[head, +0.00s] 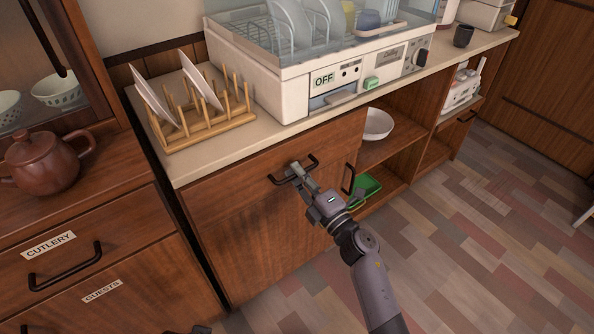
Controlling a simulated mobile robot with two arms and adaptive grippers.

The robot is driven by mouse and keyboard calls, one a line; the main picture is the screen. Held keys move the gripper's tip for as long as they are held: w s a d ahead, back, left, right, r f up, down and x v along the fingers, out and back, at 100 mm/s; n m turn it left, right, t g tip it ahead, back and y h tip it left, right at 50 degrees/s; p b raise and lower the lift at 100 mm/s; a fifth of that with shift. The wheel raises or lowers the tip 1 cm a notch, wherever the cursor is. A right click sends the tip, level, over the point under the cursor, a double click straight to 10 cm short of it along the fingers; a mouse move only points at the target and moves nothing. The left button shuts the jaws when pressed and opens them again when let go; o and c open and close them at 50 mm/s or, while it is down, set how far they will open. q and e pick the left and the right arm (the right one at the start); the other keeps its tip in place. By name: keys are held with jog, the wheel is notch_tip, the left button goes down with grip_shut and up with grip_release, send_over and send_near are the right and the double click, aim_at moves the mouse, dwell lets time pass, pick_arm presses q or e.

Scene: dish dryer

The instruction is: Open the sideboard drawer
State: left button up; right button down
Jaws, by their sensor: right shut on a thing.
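The wooden sideboard (225,257) under the pale counter has a drawer at its top left. The drawer front (228,192) looks flush with the cabinet, with no gap visible. Its dark bar handle (312,160) runs across the front. My right gripper (296,171) is shut on the middle of this handle, reaching in from the lower right. The fingers hide the middle of the bar. My left gripper is not recognisable in view.
A dish dryer (292,97) and a wooden plate rack (205,131) stand on the counter. A door handle (348,179) is close to my right gripper. Open shelves hold a white bowl (378,124) and green tray (366,187). A cutlery drawer (110,262) is at left.

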pick_arm(q)
jog(key=s+f+g+p, duration=0.1)
jog(key=s+f+p, duration=0.2)
jog(key=f, duration=1)
jog(key=shift+s+a+p, duration=0.35)
jog(key=shift+s+p, duration=0.05)
jog(key=shift+s, duration=0.85)
pick_arm(e)
jog(key=r+v, duration=0.2)
jog(key=v, duration=0.9)
jog(key=r+v, duration=0.2)
jog(key=v, duration=1)
jog(key=shift+s+d, duration=0.35)
jog(key=shift+s, duration=0.1)
pick_arm(q)
jog(key=shift+f, duration=0.1)
pick_arm(e)
jog(key=shift+r, duration=0.15)
jog(key=c, duration=1.7)
grip_release()
jog(key=v, duration=1.2)
